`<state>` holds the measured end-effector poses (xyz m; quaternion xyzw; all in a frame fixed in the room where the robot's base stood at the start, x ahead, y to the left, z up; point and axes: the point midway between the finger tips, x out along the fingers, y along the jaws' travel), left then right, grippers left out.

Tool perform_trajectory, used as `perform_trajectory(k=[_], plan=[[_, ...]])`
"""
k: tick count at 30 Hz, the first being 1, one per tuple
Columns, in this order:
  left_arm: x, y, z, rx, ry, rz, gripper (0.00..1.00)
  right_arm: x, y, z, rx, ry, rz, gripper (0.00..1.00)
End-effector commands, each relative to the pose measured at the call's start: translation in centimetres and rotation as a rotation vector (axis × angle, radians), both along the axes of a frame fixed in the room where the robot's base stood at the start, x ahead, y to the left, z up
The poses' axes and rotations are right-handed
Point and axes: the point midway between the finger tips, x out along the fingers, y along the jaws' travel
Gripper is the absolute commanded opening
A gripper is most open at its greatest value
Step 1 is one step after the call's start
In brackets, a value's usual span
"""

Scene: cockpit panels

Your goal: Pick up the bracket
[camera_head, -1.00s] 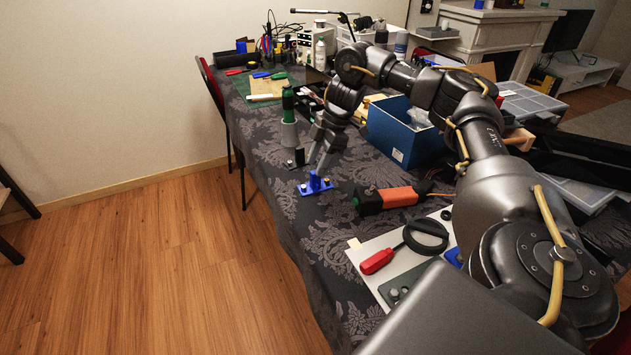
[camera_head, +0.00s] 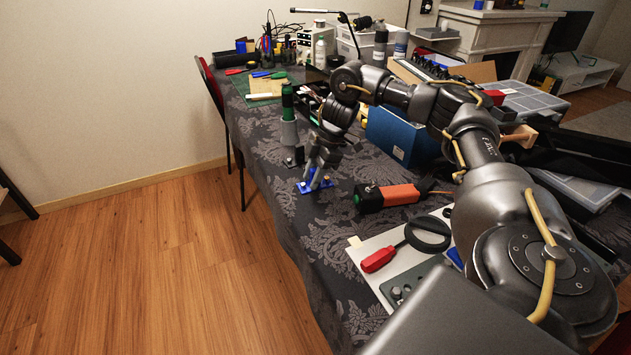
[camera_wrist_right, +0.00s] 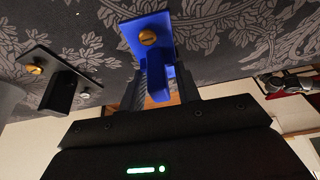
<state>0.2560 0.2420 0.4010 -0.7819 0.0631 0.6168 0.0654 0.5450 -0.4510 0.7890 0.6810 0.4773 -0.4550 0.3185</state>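The blue bracket (camera_head: 309,186) with gold bolts lies on the patterned tablecloth near the table's left edge. My right gripper (camera_head: 317,179) is down at it, pointing downward, and partly hides it. In the right wrist view the bracket (camera_wrist_right: 147,25) shows its flat base with one gold bolt. Its upright part stands between the two grey fingers of my right gripper (camera_wrist_right: 160,88). I cannot tell whether the fingers touch it. A smaller black bracket (camera_wrist_right: 62,90) with bolts is beside it, apart from the gripper. My left gripper is not in view.
A green-topped grey cylinder (camera_head: 289,130) stands behind the bracket. An orange and black tool (camera_head: 390,196) lies to its right. A blue box (camera_head: 400,137) is further right. A plate with a red-handled tool (camera_head: 378,260) lies nearer. Bare cloth surrounds the bracket in front.

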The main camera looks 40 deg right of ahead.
Motion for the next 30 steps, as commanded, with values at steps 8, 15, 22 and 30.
perform_trajectory(k=[8,15,22,30], plan=[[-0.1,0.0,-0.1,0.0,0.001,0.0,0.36,0.0,0.0,0.0,0.0,0.0,0.0,0.0],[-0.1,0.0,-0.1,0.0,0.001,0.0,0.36,0.0,0.0,0.1,0.001,0.0,0.0,0.0],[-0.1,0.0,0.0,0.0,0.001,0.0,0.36,0.1,0.0,1.2,0.0,-0.002,0.0,0.0],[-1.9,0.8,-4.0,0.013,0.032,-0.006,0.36,-1.5,-1.4,6.2,-0.001,-0.005,-0.002,0.0]])
